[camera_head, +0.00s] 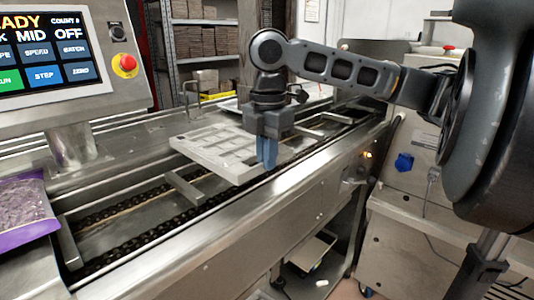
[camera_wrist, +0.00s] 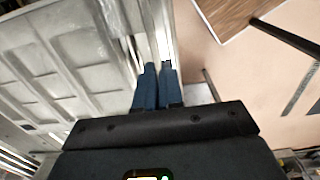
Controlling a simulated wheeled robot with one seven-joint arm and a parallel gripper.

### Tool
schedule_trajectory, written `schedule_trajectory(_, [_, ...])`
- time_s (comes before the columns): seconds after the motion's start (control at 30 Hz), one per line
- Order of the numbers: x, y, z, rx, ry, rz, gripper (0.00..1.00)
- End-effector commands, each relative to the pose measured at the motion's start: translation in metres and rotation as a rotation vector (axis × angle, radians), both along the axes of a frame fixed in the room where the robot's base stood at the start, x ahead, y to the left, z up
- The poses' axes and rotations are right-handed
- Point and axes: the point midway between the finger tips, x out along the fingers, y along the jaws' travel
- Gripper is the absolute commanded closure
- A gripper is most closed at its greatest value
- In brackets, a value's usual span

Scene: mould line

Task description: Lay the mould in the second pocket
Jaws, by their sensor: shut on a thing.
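The mould (camera_head: 232,152) is a pale grey rectangular tray with rows of shallow cavities, over the chain conveyor (camera_head: 110,236). It looks roughly level and above the rails; whether any edge touches them I cannot tell. My gripper (camera_head: 266,160) points down with its blue fingers shut on the mould's near right edge. In the wrist view the fingers (camera_wrist: 157,75) are close together at that edge, and the mould (camera_wrist: 70,60) fills the left side. Crossbars (camera_head: 184,189) divide the conveyor into pockets. The mould hides the pocket beneath it.
A control panel (camera_head: 65,50) with a red stop button (camera_head: 126,63) stands at left. A purple bag (camera_head: 25,212) lies at the lower left beside the line. A metal cabinet (camera_head: 415,190) is on the right. The conveyor's near rail (camera_head: 215,222) runs along the front.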

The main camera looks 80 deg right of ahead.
Motion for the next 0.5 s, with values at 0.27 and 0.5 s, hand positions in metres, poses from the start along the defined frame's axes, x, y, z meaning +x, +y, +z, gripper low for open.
schedule_trajectory(0.27, [0.0, 0.0, -0.023, -0.001, -0.001, -0.001, 1.0])
schedule_trajectory(0.5, [0.0, -0.001, -0.04, -0.002, -0.001, -0.001, 1.0])
